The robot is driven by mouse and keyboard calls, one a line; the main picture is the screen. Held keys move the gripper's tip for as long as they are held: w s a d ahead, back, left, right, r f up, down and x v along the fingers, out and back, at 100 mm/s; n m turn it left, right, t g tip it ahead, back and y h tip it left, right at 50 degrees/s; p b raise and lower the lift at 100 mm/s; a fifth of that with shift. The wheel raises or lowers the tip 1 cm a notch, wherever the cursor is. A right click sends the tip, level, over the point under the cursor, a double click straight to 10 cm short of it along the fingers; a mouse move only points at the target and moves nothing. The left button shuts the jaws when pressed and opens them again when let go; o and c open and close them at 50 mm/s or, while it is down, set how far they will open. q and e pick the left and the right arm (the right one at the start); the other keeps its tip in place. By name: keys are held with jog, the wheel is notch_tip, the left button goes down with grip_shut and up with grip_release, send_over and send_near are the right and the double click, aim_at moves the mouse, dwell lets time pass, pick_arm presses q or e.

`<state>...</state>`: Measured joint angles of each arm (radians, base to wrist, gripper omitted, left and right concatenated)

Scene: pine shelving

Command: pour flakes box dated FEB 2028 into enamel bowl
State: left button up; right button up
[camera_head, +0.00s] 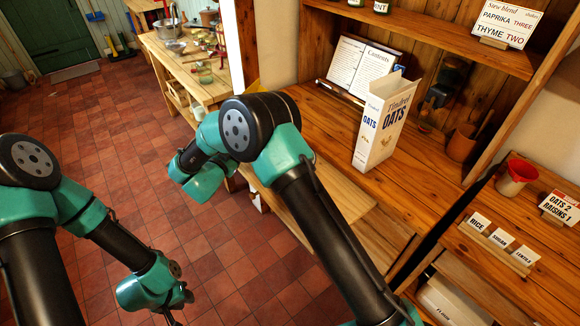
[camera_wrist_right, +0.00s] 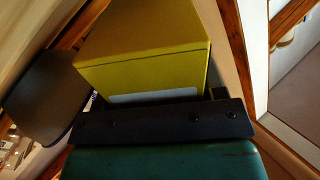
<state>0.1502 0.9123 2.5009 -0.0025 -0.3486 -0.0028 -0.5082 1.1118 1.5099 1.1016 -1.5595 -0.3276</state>
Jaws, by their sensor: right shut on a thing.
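A yellow box (camera_wrist_right: 145,62) fills the middle of the right wrist view, with a pale strip low on its near face. My right gripper (camera_wrist_right: 158,120) is shut on it. No date can be read on it. In the head view my right arm hides that gripper; a small yellow patch (camera_head: 253,86) shows behind the arm, perhaps part of the box. My left gripper (camera_head: 178,306) is low at the bottom edge of the head view, over the tiled floor; its fingers are too unclear to read. I cannot pick out an enamel bowl for certain.
An open-topped oats box (camera_head: 375,140) stands on the wooden shelf, beside an open book (camera_head: 362,68). A red and white vessel (camera_head: 517,175) and small labels (camera_head: 500,237) are at the right. A bench (camera_head: 190,62) with a metal pot (camera_head: 168,29) stands at the back.

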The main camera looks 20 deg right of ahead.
jog(key=shift+w+a, duration=0.15)
dwell(0.3)
jog(key=shift+w+a+m, duration=0.5)
jog(key=shift+a+m, duration=0.15)
jog(key=shift+m, duration=0.15)
jog(key=shift+w+a+m, duration=0.15)
jog(key=shift+a+m, duration=0.05)
jog(key=shift+m, duration=0.1)
jog(key=shift+w+a+f+m, duration=0.1)
jog(key=shift+w+a+m, duration=0.1)
jog(key=shift+m, duration=0.2)
jog(key=shift+w+a+f+m, duration=0.1)
jog(key=shift+w+a+m, duration=0.15)
jog(key=shift+m, duration=0.45)
jog(key=shift+a, duration=0.15)
